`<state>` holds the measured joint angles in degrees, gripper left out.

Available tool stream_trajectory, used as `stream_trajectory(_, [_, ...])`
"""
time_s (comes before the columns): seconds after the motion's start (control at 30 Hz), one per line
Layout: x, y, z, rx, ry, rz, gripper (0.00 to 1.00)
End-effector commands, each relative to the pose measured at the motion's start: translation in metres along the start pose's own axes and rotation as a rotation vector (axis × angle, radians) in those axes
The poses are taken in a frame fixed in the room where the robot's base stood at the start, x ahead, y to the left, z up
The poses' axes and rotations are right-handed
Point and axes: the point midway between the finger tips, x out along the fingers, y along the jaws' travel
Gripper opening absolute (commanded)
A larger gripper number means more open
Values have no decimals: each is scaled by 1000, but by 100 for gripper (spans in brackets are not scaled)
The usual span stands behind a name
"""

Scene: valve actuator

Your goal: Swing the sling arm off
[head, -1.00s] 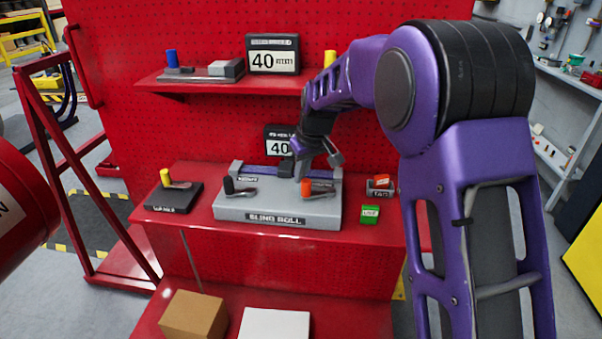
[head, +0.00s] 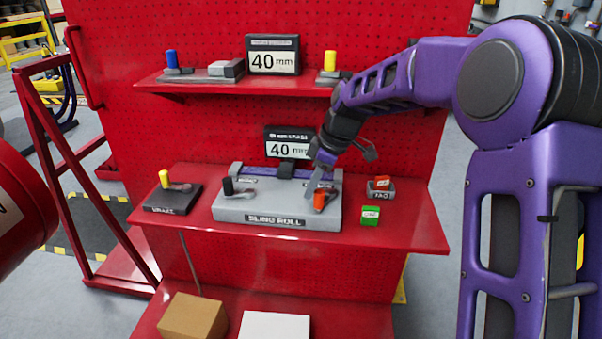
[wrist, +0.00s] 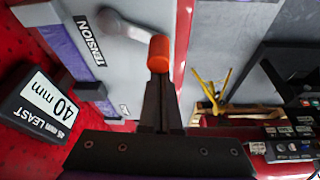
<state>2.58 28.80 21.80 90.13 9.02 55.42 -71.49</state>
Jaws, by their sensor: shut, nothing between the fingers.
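The grey box labelled SLING ROLL (head: 235,211) sits on the red middle shelf. It carries a black-handled lever (head: 229,187) on the left and an orange-handled lever (head: 319,201) on the right. The wrist view shows the orange handle (wrist: 159,54) on a grey arm, beside a TENSION label (wrist: 89,41). My gripper (head: 318,184) is shut with nothing between its fingers. In the wrist view its fingertips (wrist: 160,80) are at the orange handle's end; I cannot tell whether they touch it.
A 40 mm display (head: 288,143) stands behind the box. A yellow-handled unit (head: 172,194) is at left. A small orange-topped block (head: 381,187) and a green block (head: 370,215) sit at right. The upper shelf (head: 215,89) overhangs behind. The shelf's right end is clear.

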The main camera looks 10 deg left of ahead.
Motion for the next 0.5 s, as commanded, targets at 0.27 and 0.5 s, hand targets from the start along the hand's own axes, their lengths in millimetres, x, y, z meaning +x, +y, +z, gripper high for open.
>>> stream_trajectory(0.27, [-6, -6, 16, -212, -1, -76, 0])
stream_trajectory(0.5, [-9, -8, 25, -291, -1, -102, 0])
